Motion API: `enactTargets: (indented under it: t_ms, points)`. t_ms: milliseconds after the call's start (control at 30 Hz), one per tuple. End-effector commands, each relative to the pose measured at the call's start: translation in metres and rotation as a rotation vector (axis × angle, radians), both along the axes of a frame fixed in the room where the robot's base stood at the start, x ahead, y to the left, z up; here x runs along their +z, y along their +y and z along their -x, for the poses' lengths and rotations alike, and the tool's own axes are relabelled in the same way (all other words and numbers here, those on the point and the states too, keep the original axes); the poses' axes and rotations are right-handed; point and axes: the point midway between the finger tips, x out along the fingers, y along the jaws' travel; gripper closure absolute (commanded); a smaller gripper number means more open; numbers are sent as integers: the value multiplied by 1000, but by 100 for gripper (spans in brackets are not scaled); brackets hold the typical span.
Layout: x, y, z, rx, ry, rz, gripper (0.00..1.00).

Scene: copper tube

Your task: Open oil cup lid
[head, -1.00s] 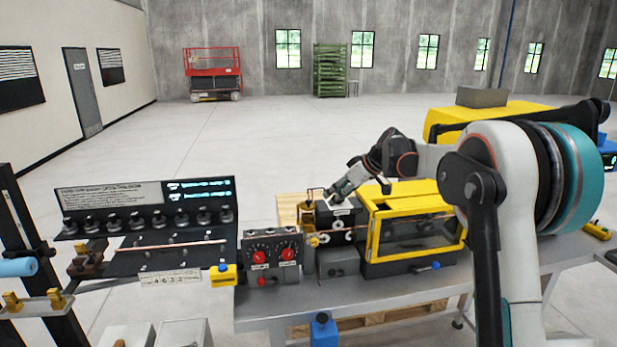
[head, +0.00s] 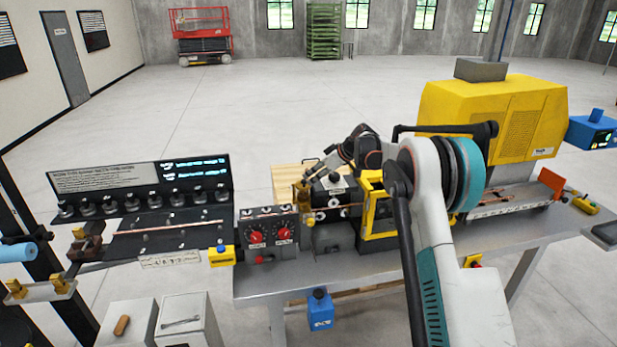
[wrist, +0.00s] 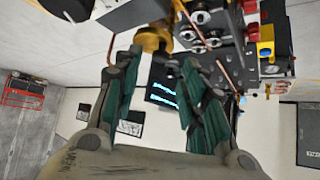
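The oil cup is most likely the small amber-gold vessel (head: 302,190) at the left end of the black roller unit. A gold-coloured round part, probably the same cup, shows at the top of the wrist view (wrist: 153,38). I cannot make out its lid clearly. My gripper (wrist: 158,64) is open, with its two green-padded fingers apart and nothing held between them. The gold part lies just beyond the fingertips, roughly between them, apparently apart from them. In the head view my gripper (head: 318,170) is small and dark, just above and right of the cup.
The black roller unit (head: 334,187) adjoins the cup, with a yellow-framed enclosure (head: 372,222) to its right, partly hidden by my arm. A control box with red knobs (head: 268,240) stands left. A copper tube (head: 168,227) lies on the left rack. A wooden pallet (head: 287,178) is behind.

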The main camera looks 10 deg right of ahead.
Motion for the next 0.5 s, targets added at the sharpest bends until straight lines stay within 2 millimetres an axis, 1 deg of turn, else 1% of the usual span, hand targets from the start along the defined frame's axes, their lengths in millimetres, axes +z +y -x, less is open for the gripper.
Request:
enactTargets:
  t_ms: [100,233,500]
  points:
    - [-12,10,-10,1,0,0,62]
    - [-22,17,-17,1,0,0,62]
    - [-29,21,-21,0,0,0,62]
